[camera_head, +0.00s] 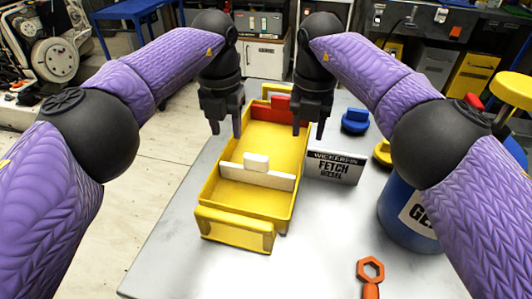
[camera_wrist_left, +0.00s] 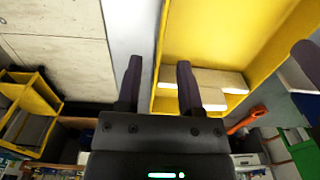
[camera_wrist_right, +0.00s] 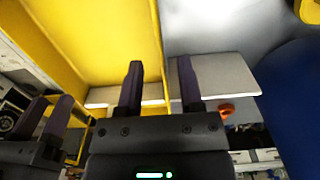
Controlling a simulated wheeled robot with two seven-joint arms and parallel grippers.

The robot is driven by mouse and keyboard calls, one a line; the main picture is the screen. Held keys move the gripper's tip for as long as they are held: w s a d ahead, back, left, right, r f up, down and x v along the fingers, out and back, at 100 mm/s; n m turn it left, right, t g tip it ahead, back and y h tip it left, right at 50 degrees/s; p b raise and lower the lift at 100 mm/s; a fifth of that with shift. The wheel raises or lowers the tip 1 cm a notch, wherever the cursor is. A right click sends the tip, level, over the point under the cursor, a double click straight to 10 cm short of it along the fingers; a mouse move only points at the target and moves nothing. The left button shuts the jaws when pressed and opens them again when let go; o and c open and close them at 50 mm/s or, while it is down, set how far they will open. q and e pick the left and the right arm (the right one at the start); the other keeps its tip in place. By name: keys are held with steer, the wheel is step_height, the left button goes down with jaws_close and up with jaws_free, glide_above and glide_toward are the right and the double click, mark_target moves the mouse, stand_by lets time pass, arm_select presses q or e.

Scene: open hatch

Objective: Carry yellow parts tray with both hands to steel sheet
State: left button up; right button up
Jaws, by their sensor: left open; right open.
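The yellow parts tray (camera_head: 243,200) rests lengthwise on a pale grey, metal-looking surface (camera_head: 185,245). I cannot tell whether this surface is the steel sheet. A white divider (camera_head: 230,172) with a white block (camera_head: 256,162) crosses the tray, and red parts (camera_head: 268,108) lie at its far end. My left gripper (camera_head: 225,134) is open at the tray's left wall; the wall (camera_wrist_left: 158,60) shows between its fingers in the left wrist view. My right gripper (camera_head: 309,134) is open at the right wall (camera_wrist_right: 157,50), which shows between its fingers in the right wrist view.
A black-and-white sign (camera_head: 334,168) stands close to the tray's right side. An orange wrench (camera_head: 370,272) lies at the front right. The surface left of the tray is clear.

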mark_target(229, 144)
arm_select(q)
steer(key=shift+f, duration=2.4)
arm_select(e)
steer(key=shift+f, duration=2.4)
arm_select(q)
jaws_close()
arm_select(e)
jaws_close()
arm_select(q)
steer(key=shift+r, duration=0.15)
arm_select(e)
steer(key=shift+r, duration=0.15)
